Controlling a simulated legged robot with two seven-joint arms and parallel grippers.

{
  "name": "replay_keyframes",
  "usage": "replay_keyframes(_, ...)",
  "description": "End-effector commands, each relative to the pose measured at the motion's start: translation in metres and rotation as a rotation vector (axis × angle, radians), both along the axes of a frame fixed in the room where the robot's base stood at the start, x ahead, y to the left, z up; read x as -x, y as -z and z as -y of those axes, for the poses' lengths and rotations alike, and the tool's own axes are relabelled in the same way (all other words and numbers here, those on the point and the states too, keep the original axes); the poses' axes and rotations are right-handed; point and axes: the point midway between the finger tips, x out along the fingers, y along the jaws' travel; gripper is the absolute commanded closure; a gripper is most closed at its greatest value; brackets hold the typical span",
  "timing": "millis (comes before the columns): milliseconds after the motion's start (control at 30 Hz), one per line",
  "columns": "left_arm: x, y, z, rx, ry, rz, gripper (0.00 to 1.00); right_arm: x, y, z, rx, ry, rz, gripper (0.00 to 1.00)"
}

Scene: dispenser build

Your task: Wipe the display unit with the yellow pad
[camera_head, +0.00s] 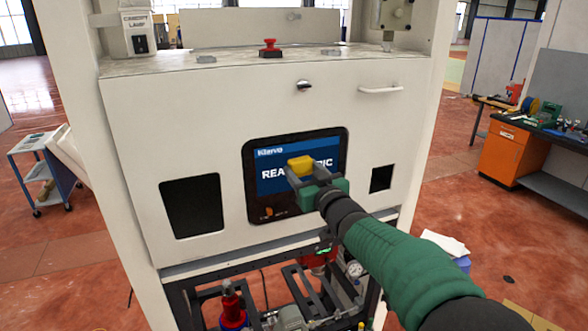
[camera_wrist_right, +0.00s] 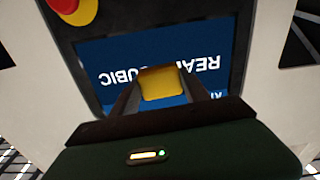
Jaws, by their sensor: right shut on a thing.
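The display unit (camera_head: 262,152) is a dark-framed screen with a blue picture and white letters, set in the front of a white machine. It also shows in the right wrist view (camera_wrist_right: 108,62), where its letters appear upside down. My right gripper (camera_head: 303,172) is shut on the yellow pad (camera_head: 300,165) and holds it in front of the middle of the screen. In the right wrist view the pad (camera_wrist_right: 162,84) sits between the two fingers. I cannot tell whether the pad touches the screen. The gripper and pad hide part of the lettering. My left gripper is not in view.
The white machine (camera_head: 140,150) has dark openings on both sides of the screen and a handle (camera_head: 380,89) above right. A red button (camera_head: 269,48) stands on its ledge. A blue cart (camera_head: 42,170) is at left, an orange workbench (camera_head: 512,152) at right.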

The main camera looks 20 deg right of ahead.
Motion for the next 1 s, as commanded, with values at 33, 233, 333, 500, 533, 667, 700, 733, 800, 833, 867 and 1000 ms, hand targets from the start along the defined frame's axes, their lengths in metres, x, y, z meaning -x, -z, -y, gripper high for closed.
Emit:
replay_keyframes(33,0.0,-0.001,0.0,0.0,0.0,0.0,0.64,0.0,0.0,0.001,0.0,0.0,-0.001,0.79)
replay_keyframes(233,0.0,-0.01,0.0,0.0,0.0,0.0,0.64,0.0,-0.002,0.017,0.001,0.003,-0.001,0.79)
replay_keyframes(333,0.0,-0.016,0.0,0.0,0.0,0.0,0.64,0.0,-0.002,0.028,0.001,0.002,-0.001,0.79)
replay_keyframes(500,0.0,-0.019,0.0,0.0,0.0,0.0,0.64,0.0,-0.001,0.039,0.0,0.001,0.0,0.79)
replay_keyframes(533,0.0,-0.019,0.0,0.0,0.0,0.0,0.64,0.0,0.0,0.039,0.0,0.0,0.0,0.79)
replay_keyframes(667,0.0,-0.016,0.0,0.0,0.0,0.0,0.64,-0.002,0.001,0.037,0.0,-0.001,0.002,0.79)
replay_keyframes(700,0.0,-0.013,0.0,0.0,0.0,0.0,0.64,-0.002,0.002,0.034,-0.001,-0.001,0.002,0.79)
replay_keyframes(733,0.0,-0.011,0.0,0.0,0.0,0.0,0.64,-0.001,0.003,0.032,-0.001,-0.001,0.002,0.79)
replay_keyframes(800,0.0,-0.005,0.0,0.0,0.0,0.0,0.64,-0.001,0.004,0.023,0.0,-0.003,0.003,0.79)
replay_keyframes(833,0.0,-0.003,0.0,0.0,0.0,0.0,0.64,0.0,0.004,0.02,-0.001,-0.003,0.002,0.79)
replay_keyframes(867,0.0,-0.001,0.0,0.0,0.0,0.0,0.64,0.0,0.004,0.017,-0.001,-0.002,0.002,0.79)
replay_keyframes(1000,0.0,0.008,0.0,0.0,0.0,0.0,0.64,0.001,0.003,0.004,-0.001,-0.003,0.003,0.79)
